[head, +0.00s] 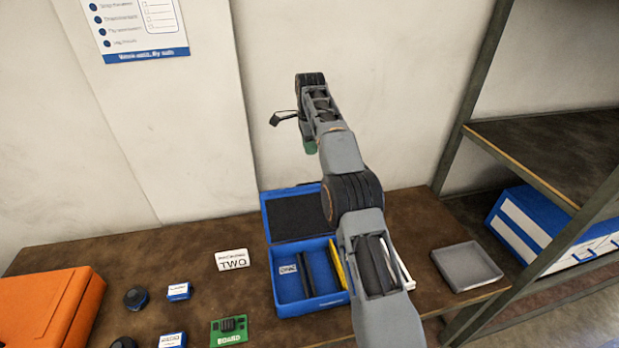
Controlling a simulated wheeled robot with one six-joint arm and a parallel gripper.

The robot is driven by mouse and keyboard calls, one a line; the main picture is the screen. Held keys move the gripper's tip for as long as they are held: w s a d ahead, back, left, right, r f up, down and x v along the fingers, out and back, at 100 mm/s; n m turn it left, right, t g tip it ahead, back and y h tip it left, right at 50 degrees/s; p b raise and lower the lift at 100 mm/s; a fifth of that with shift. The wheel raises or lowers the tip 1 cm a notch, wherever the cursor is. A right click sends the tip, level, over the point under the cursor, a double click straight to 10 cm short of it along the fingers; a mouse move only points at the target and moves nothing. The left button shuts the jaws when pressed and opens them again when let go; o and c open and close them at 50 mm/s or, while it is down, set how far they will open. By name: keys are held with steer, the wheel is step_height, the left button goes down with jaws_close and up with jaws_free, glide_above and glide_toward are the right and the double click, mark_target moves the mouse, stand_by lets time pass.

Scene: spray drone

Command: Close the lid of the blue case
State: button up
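The blue case (310,304) stands on the brown workbench with its lid (297,216) raised open at the back. The lid's dark inner face is toward me. Inside the case are a white label, dark bars and a yellow bar (338,263). My arm hides the case's right part and the lid's right edge. The end of my arm with my gripper (308,138) is high above and behind the case, against the wall, apart from the lid. A small green part shows under it. The fingers are not clear enough to tell open from shut.
An orange case (50,308) is at the left. Small labelled boxes (179,291), dark round parts (137,298), a green board (229,331) and a "TWO" card (232,260) lie left of the blue case. A grey tray (467,266) and shelf rack (553,145) are right.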

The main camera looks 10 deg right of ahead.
step_height(320, 180, down, 13)
steer(key=shift+f+b, duration=0.15)
steer(key=shift+b, duration=0.95)
jaws_close()
